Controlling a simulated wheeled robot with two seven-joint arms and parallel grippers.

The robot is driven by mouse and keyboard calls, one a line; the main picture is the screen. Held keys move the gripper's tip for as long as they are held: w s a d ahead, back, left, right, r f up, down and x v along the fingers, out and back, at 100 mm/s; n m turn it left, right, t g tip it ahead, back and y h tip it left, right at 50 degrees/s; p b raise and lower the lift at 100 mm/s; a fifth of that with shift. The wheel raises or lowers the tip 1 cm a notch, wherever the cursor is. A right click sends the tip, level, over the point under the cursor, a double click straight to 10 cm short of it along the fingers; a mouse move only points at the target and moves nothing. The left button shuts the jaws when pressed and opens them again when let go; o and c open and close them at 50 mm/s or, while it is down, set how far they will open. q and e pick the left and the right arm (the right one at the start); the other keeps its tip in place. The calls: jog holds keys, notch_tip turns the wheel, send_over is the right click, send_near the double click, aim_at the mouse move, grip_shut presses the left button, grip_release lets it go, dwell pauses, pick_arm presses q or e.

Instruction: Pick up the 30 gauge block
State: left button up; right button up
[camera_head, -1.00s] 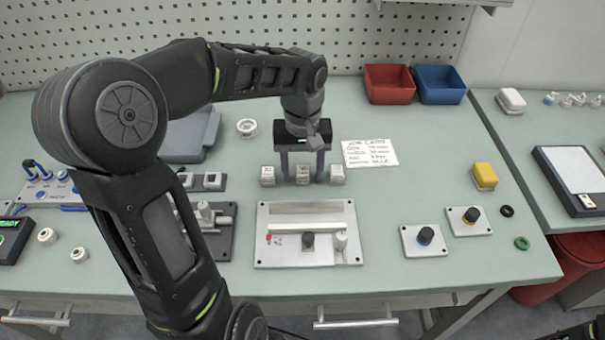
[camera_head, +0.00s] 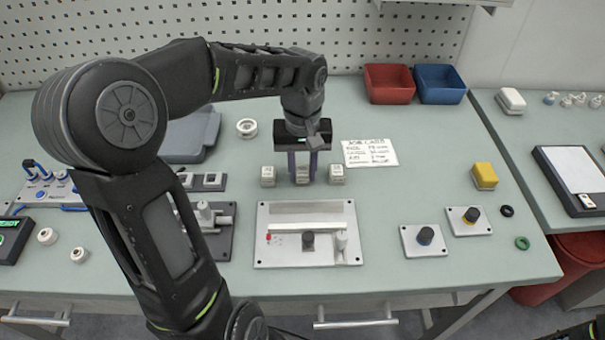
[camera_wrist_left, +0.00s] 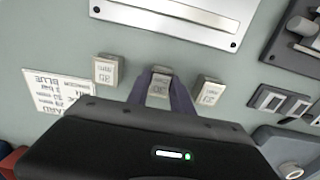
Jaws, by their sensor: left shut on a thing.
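Three small pale gauge blocks stand in a row on the bench. My left gripper (camera_head: 302,168) points down at the row, its two fingers shut on the sides of the middle gauge block (camera_head: 302,176). In the left wrist view this block (camera_wrist_left: 160,84) sits between the fingertips, and its blurred label looks like 30. It appears at bench level; I cannot tell if it is lifted. The left block (camera_head: 268,176) and the right block (camera_head: 336,175) stand apart from the fingers on either side.
A grey fixture plate (camera_head: 262,240) lies in front of the row. A white job card (camera_head: 369,153) lies to the right, and a white ring (camera_head: 246,127) behind left. Red (camera_head: 389,84) and blue (camera_head: 440,84) bins stand at the back.

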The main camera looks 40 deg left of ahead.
aim_at(302, 171)
pick_arm(q)
grip_shut()
notch_tip(302, 171, up, 10)
dwell(0.6)
dwell(0.6)
